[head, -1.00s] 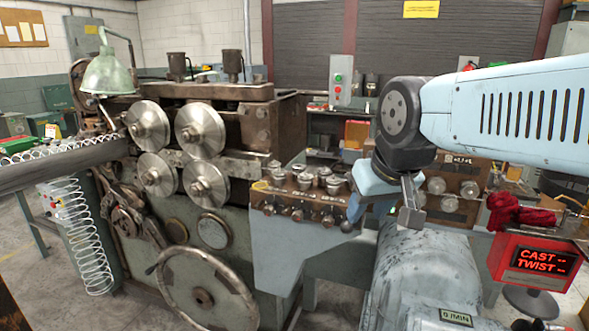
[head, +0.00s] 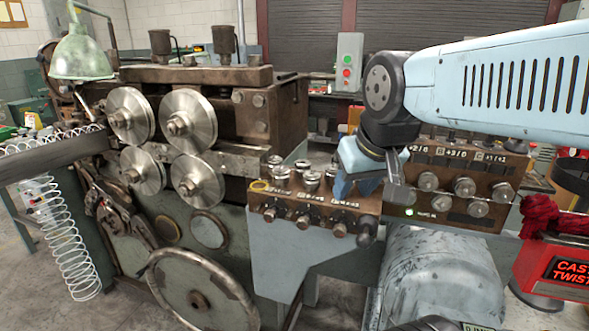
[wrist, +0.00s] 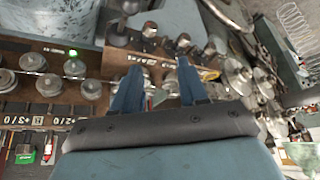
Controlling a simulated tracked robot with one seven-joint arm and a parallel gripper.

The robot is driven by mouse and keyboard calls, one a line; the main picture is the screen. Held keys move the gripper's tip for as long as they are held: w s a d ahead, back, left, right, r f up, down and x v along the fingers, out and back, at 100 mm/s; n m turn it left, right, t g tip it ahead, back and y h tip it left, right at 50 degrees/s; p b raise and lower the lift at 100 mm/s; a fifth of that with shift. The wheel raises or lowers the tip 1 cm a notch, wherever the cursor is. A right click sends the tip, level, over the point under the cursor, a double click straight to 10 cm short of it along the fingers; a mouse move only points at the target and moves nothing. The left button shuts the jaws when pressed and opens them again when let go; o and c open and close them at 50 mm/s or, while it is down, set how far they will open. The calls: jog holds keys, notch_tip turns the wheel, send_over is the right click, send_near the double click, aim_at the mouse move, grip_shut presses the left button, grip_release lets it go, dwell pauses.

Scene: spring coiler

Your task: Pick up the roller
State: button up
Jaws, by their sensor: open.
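Several metal rollers (head: 311,182) stand in a row on a brown block (head: 326,208); I cannot tell which one the task means. More round metal pieces (head: 465,187) sit on the labelled rack (head: 457,215) to its right. My gripper (head: 342,188) has blue fingers at the right end of the block, above or in front of it. In the wrist view, my gripper (wrist: 158,66) has its fingers spread apart, pointing toward the block (wrist: 120,62), with nothing visibly held. The fingers partly hide the rollers, and the rack (wrist: 62,107) is at left.
The coiling machine, with large steel discs (head: 197,120) and a handwheel (head: 200,290), stands at left. A grey cylindrical housing (head: 435,275) is below the rack. A red display box (head: 560,262) with red cloth (head: 550,215) is at right. A wire coil (head: 68,240) hangs far left.

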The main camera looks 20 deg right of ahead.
jog(key=shift+o, duration=1.2)
jog(key=shift+w+a+r, duration=0.1)
jog(key=shift+w+a, duration=0.05)
jog(key=shift+w, duration=0.05)
jog(key=shift+o, duration=0.3)
jog(key=w+r+n+g, duration=0.1)
jog(key=w+r, duration=0.2)
jog(key=w, duration=0.3)
jog(key=w+r+n+g, duration=0.1)
jog(key=w+r+n, duration=0.1)
jog(key=w, duration=0.5)
jog(key=shift+w+d+r+y, duration=0.25)
jog(key=shift+d+r+y, duration=0.15)
jog(key=shift+r, duration=0.1)
jog(key=n+g, duration=0.2)
jog(key=n, duration=0.1)
send_over(303, 170)
jog(key=d, duration=0.2)
jog(key=f, duration=0.4)
jog(key=w+f, duration=0.1)
jog(key=f, duration=0.3)
jog(key=a+f, duration=0.1)
jog(key=f, duration=0.3)
jog(key=shift+w, duration=0.4)
jog(key=shift+w+a+f, duration=0.1)
jog(key=shift+w+f, duration=0.05)
jog(key=shift+f, duration=0.55)
